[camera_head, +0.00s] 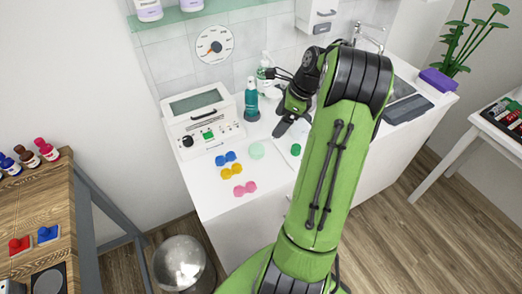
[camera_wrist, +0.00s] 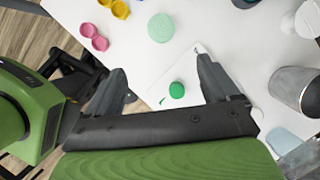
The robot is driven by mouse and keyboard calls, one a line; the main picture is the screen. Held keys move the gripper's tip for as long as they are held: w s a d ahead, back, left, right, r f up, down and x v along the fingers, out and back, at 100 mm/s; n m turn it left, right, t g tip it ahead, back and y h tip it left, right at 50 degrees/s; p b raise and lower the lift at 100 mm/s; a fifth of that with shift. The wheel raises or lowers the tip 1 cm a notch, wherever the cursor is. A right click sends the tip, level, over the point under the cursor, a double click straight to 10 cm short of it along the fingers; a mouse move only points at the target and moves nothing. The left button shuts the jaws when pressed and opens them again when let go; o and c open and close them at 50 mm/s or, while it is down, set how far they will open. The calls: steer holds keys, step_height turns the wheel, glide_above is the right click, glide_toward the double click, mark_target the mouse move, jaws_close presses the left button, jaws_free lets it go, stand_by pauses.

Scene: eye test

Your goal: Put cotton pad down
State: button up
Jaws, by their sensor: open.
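A pale green round pad (camera_head: 257,150), which looks like the cotton pad, lies flat on the white counter (camera_head: 222,203). It also shows at the top of the wrist view (camera_wrist: 160,27), beyond my fingertips. My gripper (camera_head: 283,125) is over the counter, to the right of the pad in the head view. In the wrist view my gripper (camera_wrist: 160,62) has its fingers wide apart, with nothing held between them. A small darker green disc (camera_wrist: 177,90) lies on a white card (camera_wrist: 190,62) and appears between the fingers. That disc also shows in the head view (camera_head: 295,149).
Blue (camera_head: 225,158), yellow (camera_head: 231,172) and pink (camera_head: 244,188) twin cases lie left of the pad. A white device (camera_head: 202,120) and a teal bottle (camera_head: 251,100) stand behind. A metallic cup (camera_wrist: 297,88) stands right of my gripper in the wrist view.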

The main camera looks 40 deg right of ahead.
mark_target(260, 149)
steer(key=b+x, duration=0.2)
steer(key=x, duration=0.5)
steer(key=b+x, duration=0.2)
steer(key=x, duration=0.6)
steer(key=shift+w+d+f, duration=0.1)
steer(key=shift+d+f, duration=0.05)
steer(key=shift+f, duration=0.2)
steer(key=shift+r, duration=0.1)
steer(key=c, duration=1.2)
